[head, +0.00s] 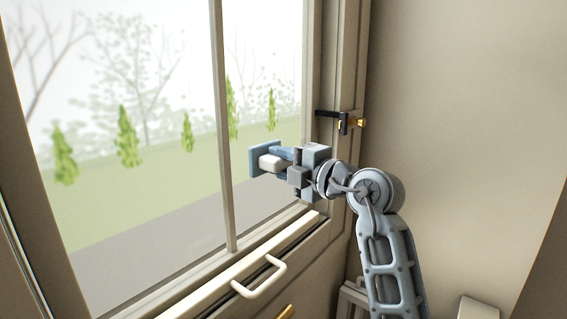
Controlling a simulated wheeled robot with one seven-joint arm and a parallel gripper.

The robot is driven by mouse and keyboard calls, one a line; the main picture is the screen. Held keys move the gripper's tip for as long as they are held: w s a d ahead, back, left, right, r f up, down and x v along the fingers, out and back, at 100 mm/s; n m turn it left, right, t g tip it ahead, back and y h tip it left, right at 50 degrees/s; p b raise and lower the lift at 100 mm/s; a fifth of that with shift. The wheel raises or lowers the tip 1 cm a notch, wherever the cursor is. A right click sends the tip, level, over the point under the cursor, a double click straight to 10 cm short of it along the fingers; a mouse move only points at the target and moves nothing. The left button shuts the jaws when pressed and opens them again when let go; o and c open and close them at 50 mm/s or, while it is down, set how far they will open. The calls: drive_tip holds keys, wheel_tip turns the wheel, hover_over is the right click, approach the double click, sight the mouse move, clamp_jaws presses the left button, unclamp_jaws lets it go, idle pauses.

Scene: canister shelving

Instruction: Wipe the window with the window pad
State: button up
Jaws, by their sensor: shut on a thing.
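The window (175,150) fills the left and middle of the head view. A vertical bar (223,130) divides its glass. The window pad (262,158) is a blue-grey flat plate with a pale block-shaped handle (270,162). My gripper (280,160) is shut on the pad's handle and holds it upright in front of the lower part of the right pane. The pad's flat face is turned toward the glass. I cannot tell whether it touches the glass. Part of the handle is hidden by the fingers.
A black latch (338,119) with a brass knob sits on the right window frame. Below the sill, a pale bar handle (260,278) sticks out. A plain beige wall (460,130) stands at right. A small pale box (480,308) shows at the bottom right.

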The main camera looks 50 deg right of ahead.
drive_tip(key=shift+w, duration=0.15)
drive_tip(key=d, duration=0.4)
drive_tip(key=shift+w, duration=0.15)
idle(0.4)
drive_tip(key=shift+a, duration=0.15)
drive_tip(key=shift+w+a, duration=0.1)
drive_tip(key=shift+a, duration=1.9)
